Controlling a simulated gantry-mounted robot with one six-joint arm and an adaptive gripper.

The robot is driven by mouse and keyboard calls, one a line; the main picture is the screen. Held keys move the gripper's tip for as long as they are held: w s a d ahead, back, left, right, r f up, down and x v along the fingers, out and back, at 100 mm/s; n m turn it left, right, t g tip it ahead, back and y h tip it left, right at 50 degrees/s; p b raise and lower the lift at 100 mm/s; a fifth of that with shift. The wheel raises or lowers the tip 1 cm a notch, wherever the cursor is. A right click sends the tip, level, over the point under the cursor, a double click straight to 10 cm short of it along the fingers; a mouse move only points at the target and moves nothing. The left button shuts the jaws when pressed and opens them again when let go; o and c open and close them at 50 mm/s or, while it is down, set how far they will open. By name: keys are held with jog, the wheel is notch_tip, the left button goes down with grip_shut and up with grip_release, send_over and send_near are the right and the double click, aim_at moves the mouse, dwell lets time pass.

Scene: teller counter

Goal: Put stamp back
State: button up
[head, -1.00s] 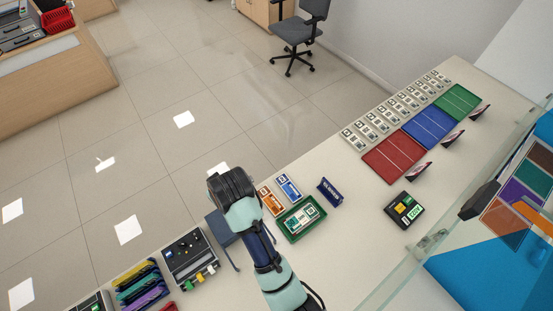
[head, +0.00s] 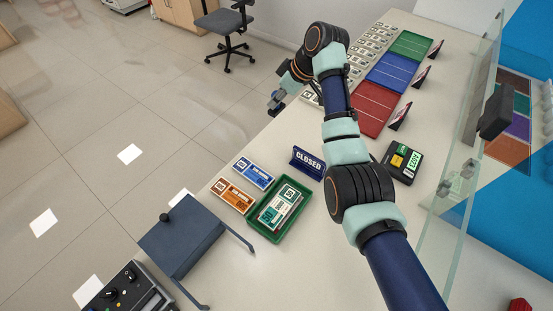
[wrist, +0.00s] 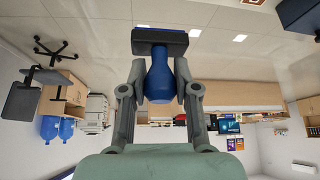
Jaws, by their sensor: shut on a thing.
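My gripper (head: 284,90) is shut on a blue stamp (wrist: 160,82), held in the air near the counter's outer edge, left of the red tray. In the wrist view my gripper (wrist: 159,92) has a finger on each side of the stamp's rounded handle, with its dark rectangular base pointing away from my palm. In the head view the stamp (head: 276,103) is small and partly hidden. A blue-grey stand (head: 185,242) with bent legs and a small dark knob on top is at the lower left; whether it holds stamps I cannot tell.
A green tray (head: 265,231) holds banknote bundles, beside orange (head: 231,196) and blue (head: 254,173) bundles. A "CLOSED" sign (head: 308,162), a card terminal (head: 401,162) and red (head: 366,103), blue (head: 393,74) and green (head: 412,45) trays stand beyond. A glass screen runs along the right.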

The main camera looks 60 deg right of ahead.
notch_tip(320, 180, down, 20)
jog(key=b, duration=0.6)
jog(key=shift+f, duration=0.1)
jog(key=o, duration=0.9)
jog(key=shift+r, duration=0.5)
jog(key=p+v, duration=0.4)
jog(key=v, duration=0.7)
jog(key=shift+s+p, duration=0.25)
jog(key=shift+p, duration=0.05)
jog(key=shift+r, duration=0.1)
